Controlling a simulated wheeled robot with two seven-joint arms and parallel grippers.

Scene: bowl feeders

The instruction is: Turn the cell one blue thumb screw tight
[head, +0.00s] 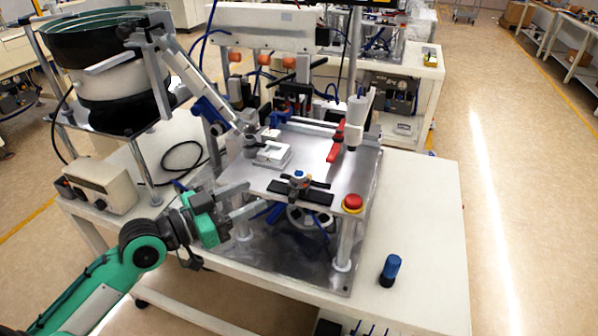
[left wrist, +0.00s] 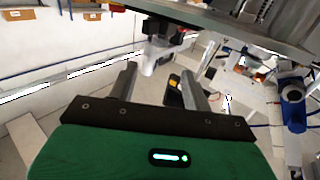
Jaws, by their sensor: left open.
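A small knob with a blue top (head: 298,175) stands on a black bar on the metal plate (head: 245,180) of the cell; it looks like the blue thumb screw, though it is too small to be sure. My left gripper (head: 259,194) is at the plate's front left edge, left of the knob and apart from it. Its two fingers are spread with nothing between them, as the left wrist view (left wrist: 160,72) also shows. In that view a blue part (left wrist: 293,100) is at the right edge, outside the fingers; I cannot tell which part it is. My right gripper is out of view.
A red button (head: 353,203) is at the plate's front right corner. A red lever (head: 336,143) and a white block (head: 272,155) are on the plate. A blue-and-black cylinder (head: 390,270) stands on the white table. A bowl feeder (head: 110,75) stands at left.

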